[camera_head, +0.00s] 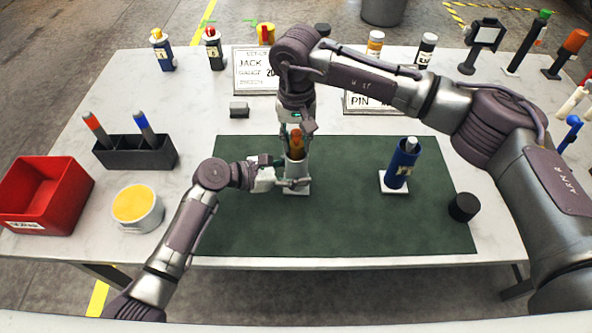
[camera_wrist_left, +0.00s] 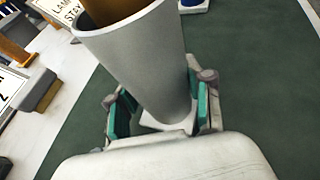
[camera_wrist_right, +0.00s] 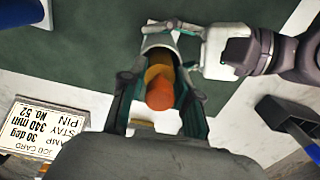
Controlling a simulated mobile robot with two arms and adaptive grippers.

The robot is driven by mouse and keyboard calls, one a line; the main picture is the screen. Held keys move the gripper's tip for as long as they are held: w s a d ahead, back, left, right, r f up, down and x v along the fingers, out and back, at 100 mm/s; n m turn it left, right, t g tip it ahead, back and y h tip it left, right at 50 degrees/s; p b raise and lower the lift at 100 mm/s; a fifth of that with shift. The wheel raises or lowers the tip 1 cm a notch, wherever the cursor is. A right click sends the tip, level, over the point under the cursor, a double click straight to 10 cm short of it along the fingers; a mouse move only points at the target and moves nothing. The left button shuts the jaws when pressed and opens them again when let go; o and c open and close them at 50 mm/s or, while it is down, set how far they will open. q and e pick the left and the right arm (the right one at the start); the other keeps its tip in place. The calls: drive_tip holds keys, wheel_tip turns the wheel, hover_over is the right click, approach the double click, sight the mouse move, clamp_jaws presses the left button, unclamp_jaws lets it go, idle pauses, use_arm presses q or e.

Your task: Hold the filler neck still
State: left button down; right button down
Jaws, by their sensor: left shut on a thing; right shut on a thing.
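The filler neck, a grey open-topped tube (camera_head: 295,174), stands upright on a white square on the green mat. It also shows in the left wrist view (camera_wrist_left: 150,65). My left gripper (camera_head: 285,173) is shut around it from the left, its pads on either side in the left wrist view (camera_wrist_left: 162,108). My right gripper (camera_head: 297,128) reaches down from above and is shut on an orange-brown piece (camera_head: 296,142). In the right wrist view that piece (camera_wrist_right: 160,92) sits at the tube's mouth, its lower part inside. How deep it reaches is hidden.
A blue tube (camera_head: 401,168) holding a grey piece stands on a white square to the right. A black cap (camera_head: 463,207) lies at the mat's (camera_head: 340,235) right edge. A yellow-topped tub (camera_head: 137,209), red bin (camera_head: 45,190) and dark holder (camera_head: 135,153) are at left.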

drive_tip(key=shift+f, duration=0.7)
drive_tip(key=c, duration=0.7)
unclamp_jaws()
drive_tip(key=shift+c, duration=0.2)
wheel_tip(320, 180, up, 12)
use_arm(q)
drive_tip(key=shift+c, duration=1.9)
unclamp_jaws()
use_arm(e)
wheel_tip(320, 180, up, 6)
